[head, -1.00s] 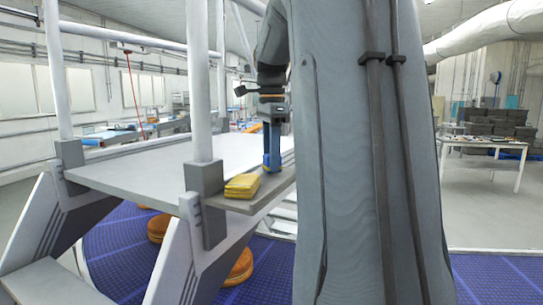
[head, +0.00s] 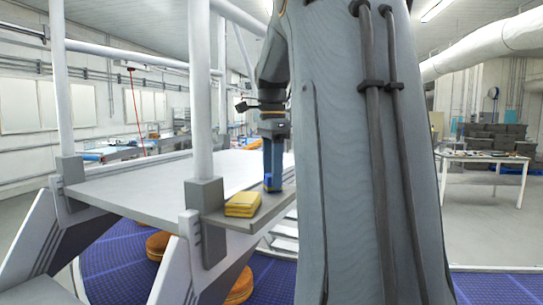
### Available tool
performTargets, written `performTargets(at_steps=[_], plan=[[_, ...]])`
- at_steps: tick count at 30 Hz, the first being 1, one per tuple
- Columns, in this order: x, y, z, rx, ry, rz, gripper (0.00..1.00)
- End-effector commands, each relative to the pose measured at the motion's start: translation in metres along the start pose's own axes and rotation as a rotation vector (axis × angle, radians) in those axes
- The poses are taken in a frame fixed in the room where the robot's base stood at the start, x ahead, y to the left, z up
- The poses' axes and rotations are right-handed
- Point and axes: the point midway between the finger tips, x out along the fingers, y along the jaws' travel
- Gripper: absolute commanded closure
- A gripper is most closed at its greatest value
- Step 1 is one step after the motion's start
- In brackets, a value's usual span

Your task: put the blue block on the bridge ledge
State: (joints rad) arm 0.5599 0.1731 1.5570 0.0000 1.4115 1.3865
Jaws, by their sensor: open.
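The blue block (head: 273,183) is small in the head view and stands at the far part of the bridge's side ledge (head: 233,222), where it seems to rest. My gripper (head: 273,170) points straight down over it, open, with its fingers at the block. Whether the fingers touch the block's sides cannot be told. A yellow block-like stack (head: 243,205) lies on the nearer part of the same ledge, apart from the blue block. My arm hides the ledge's right end.
White posts (head: 200,90) rise from grey brackets beside the ledge. The wide pale bridge deck (head: 130,190) lies left of it. Below are a blue mesh floor (head: 110,270) and orange-brown rounds (head: 158,245). A table (head: 480,157) stands far right.

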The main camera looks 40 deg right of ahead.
Motion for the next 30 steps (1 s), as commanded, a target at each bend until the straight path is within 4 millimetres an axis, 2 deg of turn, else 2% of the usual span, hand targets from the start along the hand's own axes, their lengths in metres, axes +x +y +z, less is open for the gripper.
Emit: performTargets(at_steps=[9,15,21,30], plan=[[-0.061,-0.002,0.000,0.000,0.001,-0.005,0.49],[-0.094,-0.002,0.000,0.000,0.000,-0.002,0.49],[-0.110,-0.001,0.000,0.000,0.000,-0.001,0.49],[-0.112,0.000,0.000,0.001,0.000,0.000,0.49]])
